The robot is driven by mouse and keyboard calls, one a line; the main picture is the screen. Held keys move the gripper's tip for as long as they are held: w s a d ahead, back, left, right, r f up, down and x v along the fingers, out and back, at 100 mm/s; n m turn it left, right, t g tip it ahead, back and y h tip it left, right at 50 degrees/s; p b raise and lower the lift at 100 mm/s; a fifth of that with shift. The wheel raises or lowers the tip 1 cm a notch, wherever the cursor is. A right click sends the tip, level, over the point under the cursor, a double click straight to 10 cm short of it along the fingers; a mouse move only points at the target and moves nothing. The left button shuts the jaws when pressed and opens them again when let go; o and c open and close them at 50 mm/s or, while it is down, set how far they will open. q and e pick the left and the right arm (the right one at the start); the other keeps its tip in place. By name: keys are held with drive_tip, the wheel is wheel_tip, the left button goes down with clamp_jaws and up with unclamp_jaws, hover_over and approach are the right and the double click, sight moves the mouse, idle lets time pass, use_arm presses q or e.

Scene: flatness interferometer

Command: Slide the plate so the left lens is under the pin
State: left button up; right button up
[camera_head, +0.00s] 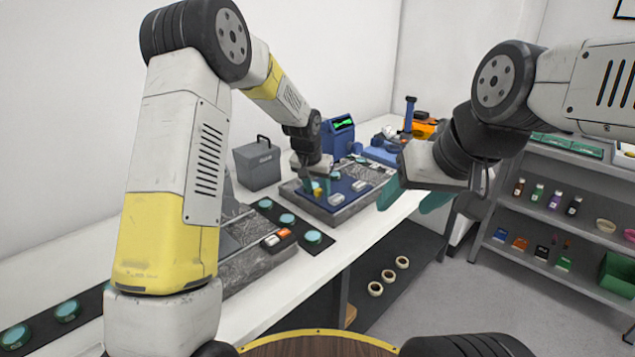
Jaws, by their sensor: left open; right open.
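A dark blue plate (347,184) lies on a grey stone block (335,216) on the white bench. One teal lens (336,175) shows on the plate's far side; any other lens on it is hidden or too small to tell. My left gripper (317,188) is open over the plate's left part, with its teal fingers pointing down around a small yellow piece (318,192). I cannot tell whether they touch it. The pin cannot be made out behind my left wrist. My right gripper (412,197) is open and empty, in front of the bench to the right of the plate.
A grey case (257,165) stands behind left of the block, and a blue instrument with a green display (343,123) behind it. Several loose lenses, one nearest the block (312,236), lie on a dark strip. A shelf rack (541,219) stands at right.

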use_arm(q)
clamp_jaws()
idle(1.4)
